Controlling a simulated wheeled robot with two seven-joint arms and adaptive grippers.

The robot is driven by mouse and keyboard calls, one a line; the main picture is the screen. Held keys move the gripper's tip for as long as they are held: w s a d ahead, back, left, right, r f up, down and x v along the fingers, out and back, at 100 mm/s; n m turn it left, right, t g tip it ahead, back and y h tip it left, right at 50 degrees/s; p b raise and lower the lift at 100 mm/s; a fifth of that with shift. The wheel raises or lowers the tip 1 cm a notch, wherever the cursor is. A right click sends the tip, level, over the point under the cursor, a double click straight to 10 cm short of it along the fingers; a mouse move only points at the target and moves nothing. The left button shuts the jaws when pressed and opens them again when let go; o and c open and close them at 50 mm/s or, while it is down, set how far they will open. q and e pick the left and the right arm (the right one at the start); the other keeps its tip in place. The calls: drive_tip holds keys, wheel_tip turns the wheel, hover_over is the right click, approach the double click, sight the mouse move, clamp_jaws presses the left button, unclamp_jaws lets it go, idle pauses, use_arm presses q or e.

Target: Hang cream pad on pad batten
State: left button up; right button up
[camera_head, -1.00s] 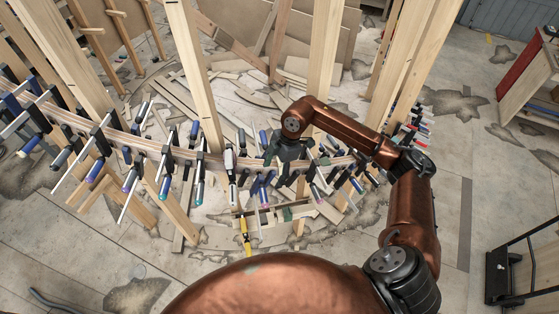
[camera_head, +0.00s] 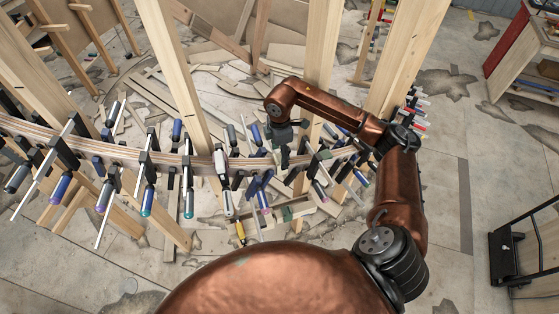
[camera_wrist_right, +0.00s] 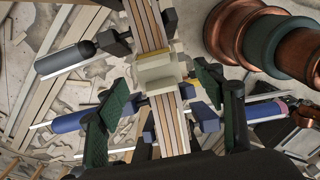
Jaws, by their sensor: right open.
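In the right wrist view a cream pad (camera_wrist_right: 157,72) sits across the laminated curved stringer (camera_wrist_right: 167,125). My right gripper (camera_wrist_right: 158,105) is open, its green-faced fingers standing apart on either side of the stringer close to the cream pad. In the head view this gripper (camera_head: 281,150) is over the stringer (camera_head: 200,163), and the pad is too small to pick out there. I cannot tell for sure which piece is the pad batten. My left gripper is not in view.
Several bar clamps (camera_head: 148,185) with coloured handles line the stringer, close around my right gripper. Upright timber posts (camera_head: 178,75) stand behind it. Loose boards (camera_head: 210,58) lie on the floor. A black-framed cart (camera_head: 512,255) stands at the right.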

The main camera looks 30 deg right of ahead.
drive_tip(key=shift+s+f, duration=0.1)
drive_tip(key=shift+f, duration=0.25)
drive_tip(key=f, duration=0.1)
drive_tip(key=f+p, duration=0.1)
drive_tip(key=f, duration=0.1)
drive_tip(key=f+p, duration=0.1)
drive_tip(key=shift+w+d+f, duration=0.2)
drive_tip(key=shift+d, duration=0.1)
drive_tip(key=shift+s+f, duration=0.1)
drive_tip(key=shift+f, duration=0.15)
drive_tip(key=shift+c, duration=0.3)
drive_tip(key=c, duration=1.2)
